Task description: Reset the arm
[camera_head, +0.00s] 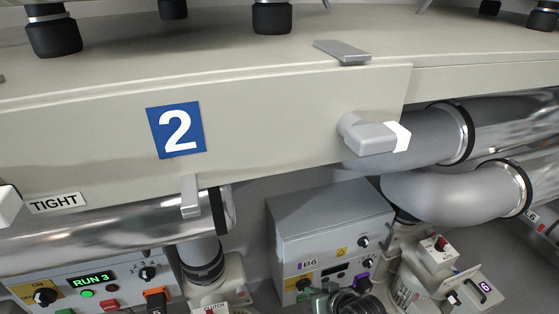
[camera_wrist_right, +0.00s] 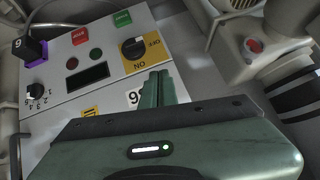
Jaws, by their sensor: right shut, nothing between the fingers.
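My right gripper (camera_head: 322,297) is at the bottom edge of the head view, in front of the lower part of a grey control box (camera_head: 335,222) marked B6. In the right wrist view its green fingers (camera_wrist_right: 157,90) are together with nothing between them. They point toward the box's panel (camera_wrist_right: 60,105), which has a black knob on a yellow ON/OFF plate (camera_wrist_right: 142,46), red and green buttons and a dark display. Whether the fingers touch the panel cannot be told. My left gripper is not in view.
A large beige housing with a blue "2" sign (camera_head: 176,130) spans above. A grey handle with a white end (camera_head: 375,135) juts from it. Thick grey pipes (camera_head: 455,192) run at right.

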